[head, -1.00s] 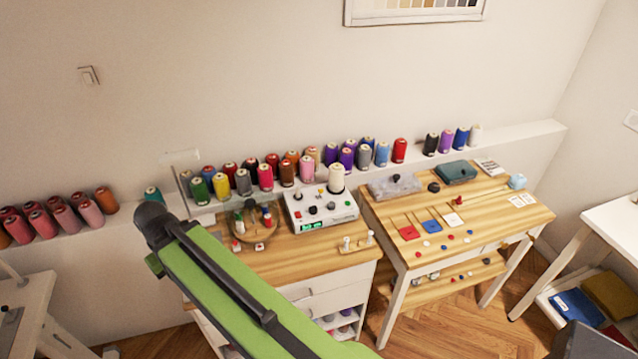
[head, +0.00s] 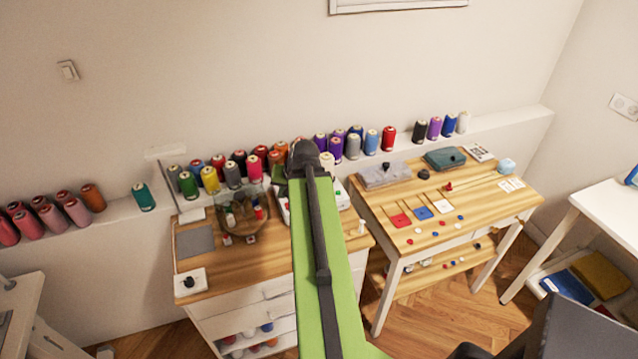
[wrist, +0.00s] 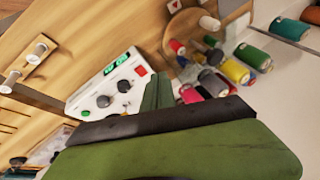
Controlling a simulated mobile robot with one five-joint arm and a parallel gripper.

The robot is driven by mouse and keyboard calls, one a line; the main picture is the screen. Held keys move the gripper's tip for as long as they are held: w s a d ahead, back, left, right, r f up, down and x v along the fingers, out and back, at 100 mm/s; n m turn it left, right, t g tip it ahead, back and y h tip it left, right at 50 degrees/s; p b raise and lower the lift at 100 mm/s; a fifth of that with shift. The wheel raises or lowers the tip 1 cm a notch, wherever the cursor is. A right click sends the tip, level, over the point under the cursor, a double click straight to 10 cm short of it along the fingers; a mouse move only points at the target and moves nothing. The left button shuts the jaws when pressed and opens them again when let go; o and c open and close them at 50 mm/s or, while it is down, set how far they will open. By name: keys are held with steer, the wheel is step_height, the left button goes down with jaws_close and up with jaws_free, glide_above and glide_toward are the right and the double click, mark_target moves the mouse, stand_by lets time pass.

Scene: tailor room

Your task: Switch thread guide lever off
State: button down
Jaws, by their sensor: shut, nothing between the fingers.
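A white control box (head: 342,193) stands on the wooden desk, mostly hidden behind my arm in the head view. The wrist view shows the box (wrist: 93,100) with a lit green display (wrist: 116,63), a red button (wrist: 141,70), dark round knobs (wrist: 103,101) and a small metal lever-like part (wrist: 124,112). I cannot tell for sure which part is the thread guide lever, or its position. My gripper (head: 303,158) is shut and empty, over the box in the head view. Its green and black parts fill the lower wrist view and cover part of the box.
A round wooden spool holder (head: 243,215) stands left of the box. A white block with a black knob (head: 190,282) sits at the desk's left front. Rows of thread cones (head: 232,174) line the ledge behind. A second table (head: 450,210) stands to the right.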

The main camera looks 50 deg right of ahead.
steer(key=s+d+r+m+t+h, duration=0.1)
steer(key=s+d+m, duration=0.3)
steer(key=s+d, duration=0.7)
steer(key=d+h, duration=0.1)
steer(key=d, duration=0.2)
steer(key=shift+s+r+h, duration=0.2)
steer(key=shift+r+h, duration=0.1)
steer(key=shift+r, duration=0.1)
